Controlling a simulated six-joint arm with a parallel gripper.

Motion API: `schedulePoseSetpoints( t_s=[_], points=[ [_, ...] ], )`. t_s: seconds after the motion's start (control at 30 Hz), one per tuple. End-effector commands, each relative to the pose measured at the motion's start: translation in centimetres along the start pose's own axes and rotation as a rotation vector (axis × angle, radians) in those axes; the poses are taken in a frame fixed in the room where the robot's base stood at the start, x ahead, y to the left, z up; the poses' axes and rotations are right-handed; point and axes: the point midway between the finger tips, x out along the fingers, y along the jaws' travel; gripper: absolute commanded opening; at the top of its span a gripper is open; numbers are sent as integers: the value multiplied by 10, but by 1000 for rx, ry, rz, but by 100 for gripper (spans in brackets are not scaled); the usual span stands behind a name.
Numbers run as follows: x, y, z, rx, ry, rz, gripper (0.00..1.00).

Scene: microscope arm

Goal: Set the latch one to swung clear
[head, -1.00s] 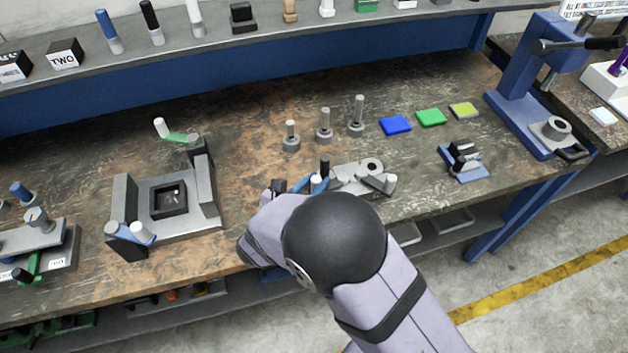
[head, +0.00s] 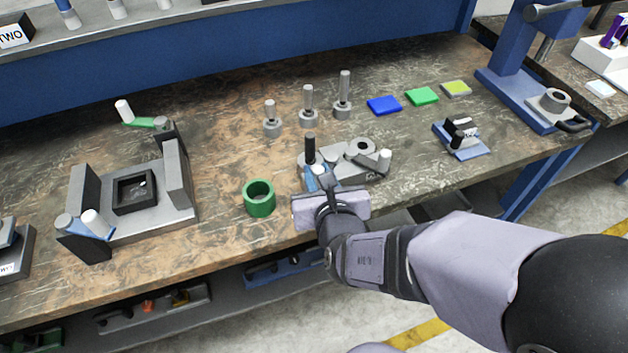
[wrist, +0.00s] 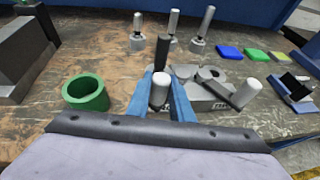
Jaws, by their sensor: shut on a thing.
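A low grey fixture (head: 345,160) with a round boss stands near the table's front edge, right of centre. A black upright post (head: 309,148) rises at its left side. A white knob (wrist: 160,90) stands in front of that post. A grey lever with a second white knob (head: 384,158) is at the fixture's right end. My gripper (wrist: 161,100) reaches in from the front, its blue fingers on either side of the first white knob and shut on it. The fixture's lettering is partly hidden, and I cannot read which latch this is.
A green ring (head: 259,198) stands just left of my gripper. Further left is a grey frame fixture (head: 140,195) with blue and green levers. Several grey pegs (head: 308,108) stand behind. Coloured tiles (head: 421,96) and a small blue-based stand (head: 461,138) are to the right.

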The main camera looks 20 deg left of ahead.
Motion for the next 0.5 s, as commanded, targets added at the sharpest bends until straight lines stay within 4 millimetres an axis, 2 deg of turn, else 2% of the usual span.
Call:
schedulePoseSetpoints(
  t_s=[0.5],
  points=[
    [-1, -2, 1, -10, -1, 28, 0]
  ],
)
